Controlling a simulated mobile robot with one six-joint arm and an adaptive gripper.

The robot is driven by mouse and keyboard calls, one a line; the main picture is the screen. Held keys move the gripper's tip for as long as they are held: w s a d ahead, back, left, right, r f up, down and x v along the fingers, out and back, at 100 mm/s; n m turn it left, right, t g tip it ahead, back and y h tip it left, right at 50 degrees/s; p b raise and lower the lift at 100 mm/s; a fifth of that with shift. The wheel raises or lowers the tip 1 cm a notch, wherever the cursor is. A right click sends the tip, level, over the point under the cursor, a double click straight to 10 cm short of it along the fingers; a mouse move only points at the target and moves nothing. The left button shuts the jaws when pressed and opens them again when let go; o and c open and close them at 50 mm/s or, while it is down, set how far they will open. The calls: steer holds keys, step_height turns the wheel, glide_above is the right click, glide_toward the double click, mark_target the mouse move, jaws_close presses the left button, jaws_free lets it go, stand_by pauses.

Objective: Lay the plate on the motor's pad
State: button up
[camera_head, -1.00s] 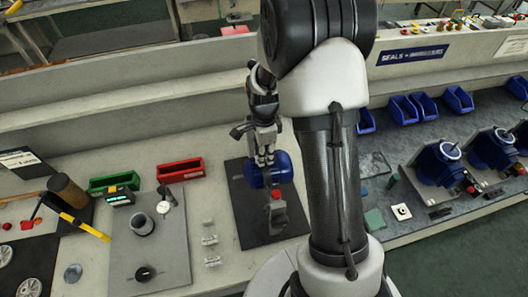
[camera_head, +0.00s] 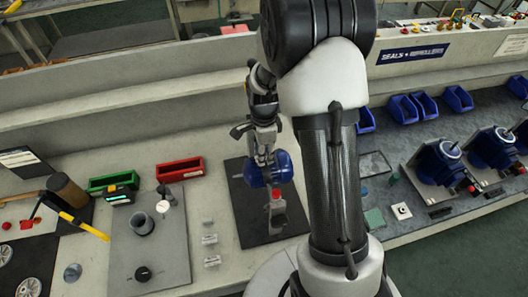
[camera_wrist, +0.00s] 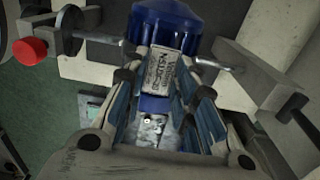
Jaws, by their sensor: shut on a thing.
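The blue motor (camera_head: 270,170) lies on a dark mat (camera_head: 240,205) in the middle of the bench. In the wrist view its blue body (camera_wrist: 178,25) shows at the top. My gripper (camera_head: 263,158) is directly above the motor, fingers pointing down. In the wrist view my gripper (camera_wrist: 164,84) is shut on a small pale plate (camera_wrist: 160,78) with dark lettering, held between the fingertips close to the blue body. I cannot tell whether the plate touches the motor. The motor's pad is not clearly visible; the plate and fingers cover that area.
A red knob (camera_head: 277,195) on a grey fixture stands just in front of the motor; the knob also shows in the wrist view (camera_wrist: 30,51). Small pale blocks (camera_head: 210,239) lie left of the mat. Red (camera_head: 180,170) and green (camera_head: 113,182) bins stand further left.

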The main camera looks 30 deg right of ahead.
steer(key=shift+f, duration=0.25)
steer(key=o, duration=0.8)
steer(key=shift+o, duration=0.5)
steer(key=shift+o, duration=0.7)
steer(key=shift+r, duration=0.1)
steer(key=shift+r+p, duration=1.6)
steer(key=shift+r, duration=0.85)
